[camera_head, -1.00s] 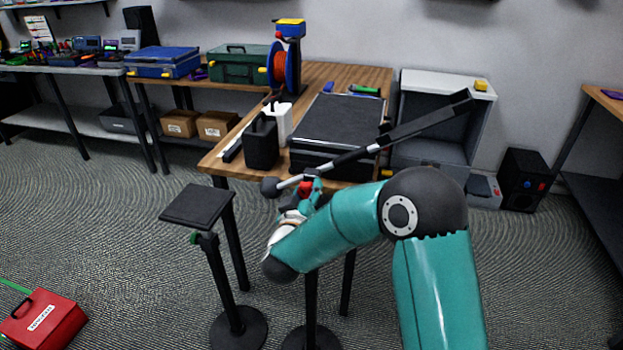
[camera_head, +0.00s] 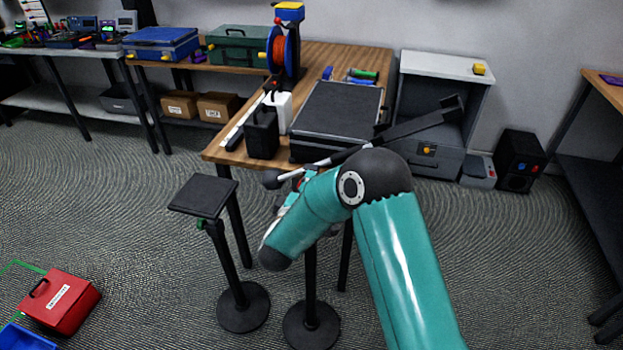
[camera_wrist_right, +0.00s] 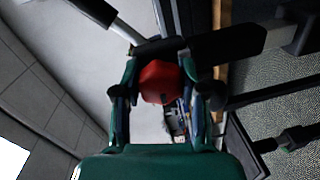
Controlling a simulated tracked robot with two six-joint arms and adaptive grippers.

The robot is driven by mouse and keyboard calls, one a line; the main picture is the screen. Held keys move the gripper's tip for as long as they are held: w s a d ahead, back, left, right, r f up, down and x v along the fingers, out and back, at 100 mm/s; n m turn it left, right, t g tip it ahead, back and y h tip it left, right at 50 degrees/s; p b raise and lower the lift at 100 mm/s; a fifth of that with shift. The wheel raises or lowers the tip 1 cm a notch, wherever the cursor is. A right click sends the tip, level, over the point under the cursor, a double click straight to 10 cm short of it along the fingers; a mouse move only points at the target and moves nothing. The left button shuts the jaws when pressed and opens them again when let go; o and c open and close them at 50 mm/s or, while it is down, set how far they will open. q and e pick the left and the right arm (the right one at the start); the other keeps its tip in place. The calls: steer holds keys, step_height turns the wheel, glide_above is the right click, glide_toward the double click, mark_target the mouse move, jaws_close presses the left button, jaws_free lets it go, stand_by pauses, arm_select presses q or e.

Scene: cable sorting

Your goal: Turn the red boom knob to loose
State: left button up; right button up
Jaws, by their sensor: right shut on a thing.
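The red boom knob (camera_wrist_right: 159,82) sits between the two fingers of my right gripper (camera_wrist_right: 163,98) in the right wrist view, and the gripper is shut on it. In the head view the boom (camera_head: 415,123) slants up to the right from the top of its stand (camera_head: 311,270). My right arm reaches to this joint and hides most of the knob and the gripper there. How far the knob is turned cannot be told. My left gripper is not in view.
A wooden table (camera_head: 228,148) with a black case (camera_head: 340,108) stands behind the boom. A second stand with a flat black plate (camera_head: 203,196) is at left. A red toolbox (camera_head: 60,301) lies on the floor at lower left.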

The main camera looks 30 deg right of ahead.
steer(key=shift+a+f+n, duration=0.3)
steer(key=shift+n, duration=0.2)
steer(key=o, duration=1.2)
steer(key=shift+a+r, duration=0.1)
steer(key=shift+c, duration=0.2)
steer(key=shift+d+r, duration=0.1)
steer(key=shift+d, duration=0.1)
steer(key=shift+a, duration=0.1)
steer(key=v, duration=1.1)
steer(key=shift+s+a, duration=0.25)
steer(key=shift+a, duration=0.1)
